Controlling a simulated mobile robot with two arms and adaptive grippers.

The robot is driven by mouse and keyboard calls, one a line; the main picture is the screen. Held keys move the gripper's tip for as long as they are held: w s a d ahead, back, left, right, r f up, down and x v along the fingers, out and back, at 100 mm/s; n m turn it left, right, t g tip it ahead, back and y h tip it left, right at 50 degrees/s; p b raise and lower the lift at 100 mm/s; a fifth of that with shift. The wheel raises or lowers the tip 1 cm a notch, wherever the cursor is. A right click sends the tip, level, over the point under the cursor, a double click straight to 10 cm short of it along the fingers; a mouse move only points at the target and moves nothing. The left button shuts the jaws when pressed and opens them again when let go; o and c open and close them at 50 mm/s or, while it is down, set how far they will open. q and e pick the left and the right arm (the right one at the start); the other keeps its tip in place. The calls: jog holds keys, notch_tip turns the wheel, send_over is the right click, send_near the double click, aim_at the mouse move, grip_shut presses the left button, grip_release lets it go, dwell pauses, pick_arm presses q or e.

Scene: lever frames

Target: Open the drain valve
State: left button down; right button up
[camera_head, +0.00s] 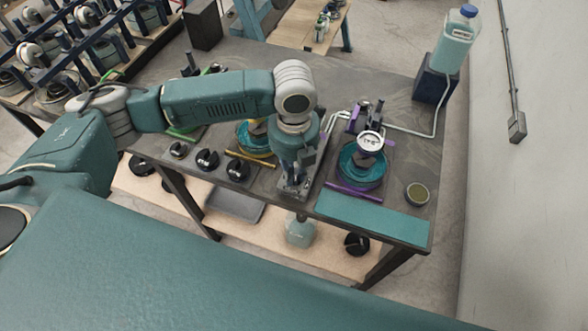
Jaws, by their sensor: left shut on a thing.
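My left gripper (293,188) points down at the front edge of the dark workbench (395,100), between two round teal units. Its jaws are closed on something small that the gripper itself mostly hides. It appears to be the drain valve's handle, but its angle cannot be made out. A short dark spout (301,216) shows just below the bench edge under the gripper. A pale teal jug (300,233) stands under it on the lower shelf. My right gripper is not in view.
A teal unit with a white gauge (369,142) and purple bar (353,192) stands right of the gripper. A yellow bar (250,159) lies left. Black knobs (207,159), a teal mat (372,217), a small cup (417,193) and a bottle (455,40) stand around.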

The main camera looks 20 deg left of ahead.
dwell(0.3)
pick_arm(q)
jog(key=c, duration=1.7)
grip_release()
jog(key=shift+o, duration=0.2)
jog(key=shift+r, duration=0.1)
notch_tip(320, 180, up, 12)
